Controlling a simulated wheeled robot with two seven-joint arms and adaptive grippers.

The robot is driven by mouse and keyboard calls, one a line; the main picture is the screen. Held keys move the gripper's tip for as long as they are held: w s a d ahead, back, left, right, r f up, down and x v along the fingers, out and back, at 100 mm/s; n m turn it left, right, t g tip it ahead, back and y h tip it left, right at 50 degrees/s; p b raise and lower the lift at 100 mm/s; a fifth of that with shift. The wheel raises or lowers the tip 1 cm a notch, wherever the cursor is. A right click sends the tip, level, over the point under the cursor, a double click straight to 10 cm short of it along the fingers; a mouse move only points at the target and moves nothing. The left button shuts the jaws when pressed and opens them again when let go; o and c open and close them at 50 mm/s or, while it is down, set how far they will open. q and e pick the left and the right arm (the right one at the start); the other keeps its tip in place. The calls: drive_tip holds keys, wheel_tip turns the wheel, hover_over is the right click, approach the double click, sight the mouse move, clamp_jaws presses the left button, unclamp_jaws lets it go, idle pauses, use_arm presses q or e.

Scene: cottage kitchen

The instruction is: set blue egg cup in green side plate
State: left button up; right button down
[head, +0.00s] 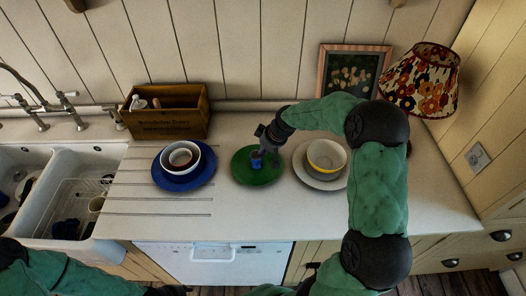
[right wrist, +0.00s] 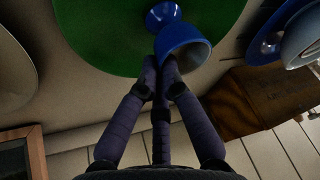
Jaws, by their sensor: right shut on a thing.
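The blue egg cup (head: 256,161) is over the green side plate (head: 243,177), within its rim in the head view. My right gripper (head: 265,150) comes in from the right and is shut on the cup. In the right wrist view the fingertips (right wrist: 165,70) pinch the bowl rim of the egg cup (right wrist: 186,47), and its foot is over the green plate (right wrist: 95,25). I cannot tell whether the foot touches the plate. My left gripper (head: 173,291) shows only as a dark piece at the bottom edge; its fingers are not clear.
A blue plate with stacked bowls (head: 168,183) stands left of the green plate. A pale plate with a yellow bowl (head: 325,158) stands close on the right. Behind are a wooden box (head: 167,118), a picture frame (head: 352,72) and a floral lamp (head: 420,82). The front counter is clear.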

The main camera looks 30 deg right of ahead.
drive_tip(key=shift+f+b, duration=0.3)
drive_tip(key=c, duration=1.4)
unclamp_jaws()
drive_tip(key=shift+r, duration=0.1)
drive_tip(key=shift+r, duration=0.2)
drive_tip(key=p+v, duration=0.2)
drive_tip(key=v, duration=1)
drive_tip(key=shift+r, duration=0.1)
